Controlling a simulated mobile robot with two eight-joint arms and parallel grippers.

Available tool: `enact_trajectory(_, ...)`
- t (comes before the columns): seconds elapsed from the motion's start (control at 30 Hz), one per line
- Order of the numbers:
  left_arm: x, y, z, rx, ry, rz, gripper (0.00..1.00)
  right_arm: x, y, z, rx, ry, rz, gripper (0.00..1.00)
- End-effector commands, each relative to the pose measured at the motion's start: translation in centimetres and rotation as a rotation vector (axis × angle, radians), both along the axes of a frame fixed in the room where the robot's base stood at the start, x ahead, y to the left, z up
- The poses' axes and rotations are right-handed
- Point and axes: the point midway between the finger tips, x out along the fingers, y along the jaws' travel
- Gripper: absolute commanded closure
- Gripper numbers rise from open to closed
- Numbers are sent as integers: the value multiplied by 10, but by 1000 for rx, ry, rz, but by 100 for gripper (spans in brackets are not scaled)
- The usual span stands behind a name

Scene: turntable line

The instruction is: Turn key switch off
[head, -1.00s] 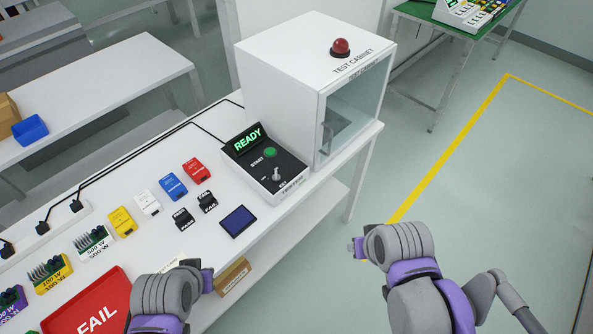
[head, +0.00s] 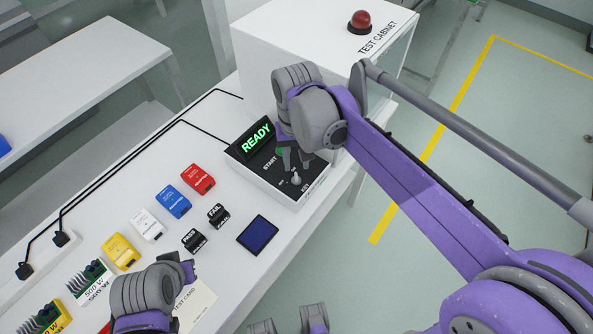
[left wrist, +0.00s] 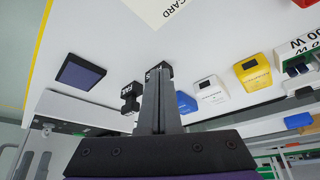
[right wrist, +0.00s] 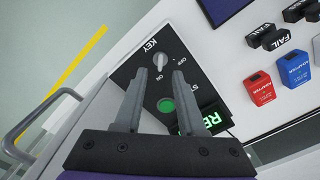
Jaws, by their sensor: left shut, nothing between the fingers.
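The key switch (head: 296,178) is a small silver knob on the black sloped face of the tester box (head: 262,181), whose display reads READY. In the right wrist view the key switch (right wrist: 161,60) sits by the KEY, ON and OFF labels; I cannot tell which one it points to. My right gripper (head: 295,160) is open and empty over the panel. In the right wrist view its fingertips (right wrist: 159,70) are apart, just short of the knob, with the green START button (right wrist: 166,105) between the fingers. My left gripper (head: 190,270) is shut and empty above the table's front; its closed fingers show in the left wrist view (left wrist: 158,75).
The white test cabinet (head: 300,40) with a red lamp stands behind the box. Red, blue, white and yellow adapters (head: 173,202), black PASS and FAIL blocks (head: 206,228) and a dark blue pad (head: 258,235) lie to the left and front.

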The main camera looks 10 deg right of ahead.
Motion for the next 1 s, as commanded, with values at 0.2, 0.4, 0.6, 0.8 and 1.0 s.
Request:
enact_trajectory(0.2,-1,0,-4,0,1,0,100,0,0,-35,0,0,0,61)
enact_trajectory(0.4,-1,0,-5,0,2,0,100,0,0,-46,0,-1,0,61)
enact_trajectory(0.6,-1,0,-5,0,2,0,100,0,0,-46,0,-1,0,61)
enact_trajectory(0.8,-1,0,-5,0,2,0,100,0,0,-46,0,-1,0,88)
enact_trajectory(1.0,-1,0,-5,0,2,0,100,0,0,-46,0,-1,1,100)
